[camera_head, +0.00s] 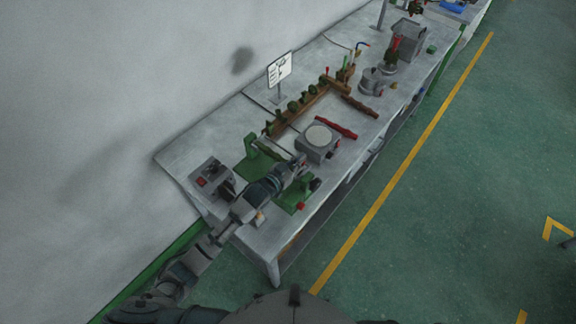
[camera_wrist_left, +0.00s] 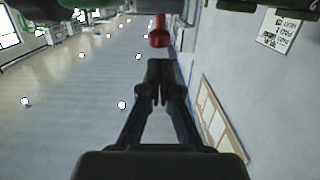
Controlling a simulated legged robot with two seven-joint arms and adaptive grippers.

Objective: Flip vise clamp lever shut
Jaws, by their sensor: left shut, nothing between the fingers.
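The green vise clamp (camera_head: 293,207) stands at the near end of the grey workbench, partly hidden by my left arm. My left gripper (camera_head: 297,163) reaches over it; its fingers look dark and small there. In the left wrist view the fingers (camera_wrist_left: 160,84) are together with nothing between them. A red cylindrical end (camera_wrist_left: 159,38), perhaps the lever's handle, shows just beyond the fingertips, apart from them in the picture. Green parts (camera_wrist_left: 35,10) show at the top edge of that view. Whether the gripper touches the vise cannot be told. My right gripper is not in view.
A grey block with a round pale top (camera_head: 318,137) stands beside the vise. A grey box with switches (camera_head: 209,178) is left of my gripper. A wooden tool rack (camera_head: 297,107), a red-handled tool (camera_head: 337,128) and a small sign (camera_head: 279,70) are farther along the bench.

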